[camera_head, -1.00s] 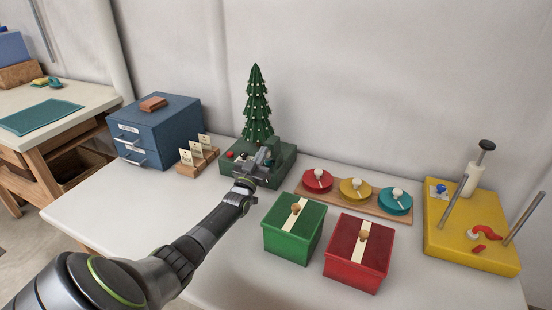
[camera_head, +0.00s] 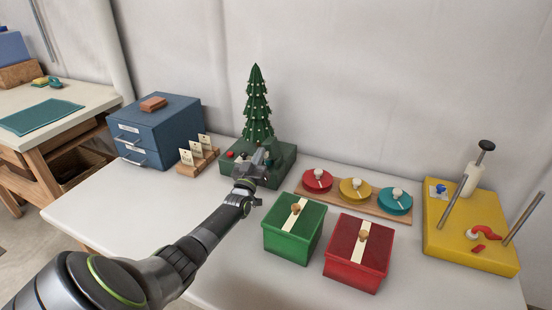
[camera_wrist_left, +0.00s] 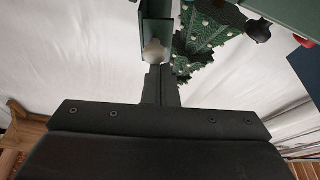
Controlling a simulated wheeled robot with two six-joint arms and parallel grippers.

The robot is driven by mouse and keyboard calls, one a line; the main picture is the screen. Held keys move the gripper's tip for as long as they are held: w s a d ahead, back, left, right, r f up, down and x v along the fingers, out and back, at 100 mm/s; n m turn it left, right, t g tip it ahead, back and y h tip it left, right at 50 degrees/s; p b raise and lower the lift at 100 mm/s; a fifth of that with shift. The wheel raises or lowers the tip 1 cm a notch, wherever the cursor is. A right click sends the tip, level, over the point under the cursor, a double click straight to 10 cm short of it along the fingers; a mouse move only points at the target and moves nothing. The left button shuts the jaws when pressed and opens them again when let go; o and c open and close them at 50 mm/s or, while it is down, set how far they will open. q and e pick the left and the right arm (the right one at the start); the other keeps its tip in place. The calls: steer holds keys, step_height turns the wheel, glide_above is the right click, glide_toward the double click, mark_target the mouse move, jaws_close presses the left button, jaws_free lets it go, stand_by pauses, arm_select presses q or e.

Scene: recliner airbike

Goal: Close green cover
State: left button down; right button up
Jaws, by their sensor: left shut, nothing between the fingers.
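The green base (camera_head: 225,176) with the Christmas tree (camera_head: 257,108) stands at the back of the white table. A small green cover or flap (camera_head: 276,152) appears to stand raised on it, right of my left gripper (camera_head: 262,154); the gripper partly hides it. In the left wrist view a green panel (camera_wrist_left: 155,27) with a pale knob (camera_wrist_left: 154,52) is close in front of my shut fingers (camera_wrist_left: 160,84). I cannot tell whether the fingers touch it. My left gripper is shut and empty. My right gripper is not in view.
A green box (camera_head: 291,238) and a red box (camera_head: 357,262) stand in front on the right. A board with coloured discs (camera_head: 340,204) lies behind them. Card holders (camera_head: 190,169) and blue drawers (camera_head: 172,130) stand left. The table's front left is clear apart from my arm.

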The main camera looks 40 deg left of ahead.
arm_select(q)
steer(key=shift+s+a+f+n+g+y, duration=0.15)
steer(key=shift+f+n+g+y, duration=0.1)
steer(key=shift+n, duration=0.55)
steer(key=shift+w+a+f+n+g+y, duration=0.1)
steer(key=shift+a+f+n+g+y, duration=0.15)
steer(key=shift+n, duration=0.55)
steer(key=shift+s+a+f+n+g+y, duration=0.15)
steer(key=shift+n+y, duration=0.15)
steer(key=shift+n, duration=0.5)
steer(key=shift+w+f+n+p, duration=0.1)
steer(key=shift+n+p, duration=0.2)
steer(key=shift+a+f+n+g+y+p, duration=0.15)
steer(key=shift+f+n+g+y, duration=0.15)
steer(key=shift+n, duration=0.7)
steer(key=shift+a+f+n+g+y+p, duration=0.1)
steer(key=shift+f+n+g+y+p, duration=0.2)
steer(key=shift+n, duration=0.7)
steer(key=shift+a+f+n+g+y+p, duration=0.1)
steer(key=shift+f+n+g, duration=0.3)
steer(key=shift+n, duration=0.6)
steer(key=shift+f+n, duration=0.15)
steer(key=shift+n, duration=0.25)
steer(key=shift+f+n+g+p, duration=0.25)
steer(key=shift+f+n+g, duration=0.2)
steer(key=shift+n, duration=0.5)
steer(key=shift+f+n+g+p, duration=0.2)
steer(key=shift+f+n+g, duration=0.15)
steer(key=shift+n, duration=0.6)
